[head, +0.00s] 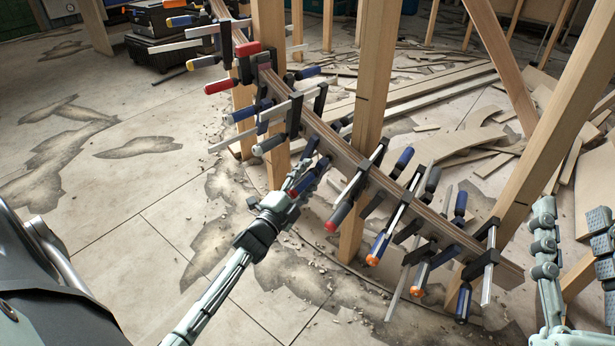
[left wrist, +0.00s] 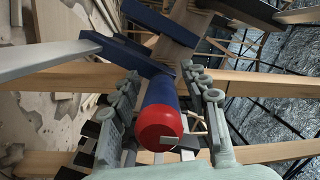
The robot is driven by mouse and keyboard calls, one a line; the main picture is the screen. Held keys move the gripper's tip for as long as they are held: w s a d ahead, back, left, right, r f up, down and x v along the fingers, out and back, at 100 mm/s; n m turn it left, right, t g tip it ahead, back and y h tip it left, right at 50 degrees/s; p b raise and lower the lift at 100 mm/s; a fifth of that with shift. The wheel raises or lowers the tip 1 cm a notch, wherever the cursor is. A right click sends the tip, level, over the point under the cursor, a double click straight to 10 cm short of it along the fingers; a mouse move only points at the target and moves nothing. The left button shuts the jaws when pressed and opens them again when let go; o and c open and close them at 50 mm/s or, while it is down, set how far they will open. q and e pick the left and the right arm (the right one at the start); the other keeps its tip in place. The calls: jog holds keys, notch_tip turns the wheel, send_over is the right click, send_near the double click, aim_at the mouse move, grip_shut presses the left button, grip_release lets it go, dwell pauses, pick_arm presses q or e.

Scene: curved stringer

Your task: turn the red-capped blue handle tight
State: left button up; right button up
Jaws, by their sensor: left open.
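In the left wrist view, a blue handle with a red cap (left wrist: 160,125) lies between the two spread fingers of my left gripper (left wrist: 165,90), its cap toward the camera. A gap shows on both sides of the handle. In the head view, my left gripper (head: 305,180) is at the curved wooden stringer's near side, around the blue handle (head: 308,180), which it partly hides. The handle belongs to a bar clamp on the stringer (head: 345,150). My right gripper (head: 571,212) is at the right edge, its fingers apart, empty and away from the clamps.
Wooden posts (head: 369,90) stand close by. Wood offcuts (head: 450,140) litter the floor behind. The left floor is open.

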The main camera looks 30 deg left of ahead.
pick_arm(q)
jog(key=s, duration=0.4)
jog(key=s+f, duration=0.1)
jog(key=s, duration=0.7)
jog(key=shift+d+f, duration=0.15)
jog(key=shift+d, duration=0.1)
send_near(291, 196)
jog(key=shift+s+a+f+p, duration=0.2)
jog(key=shift+s+a+p, duration=0.2)
dwell(0.5)
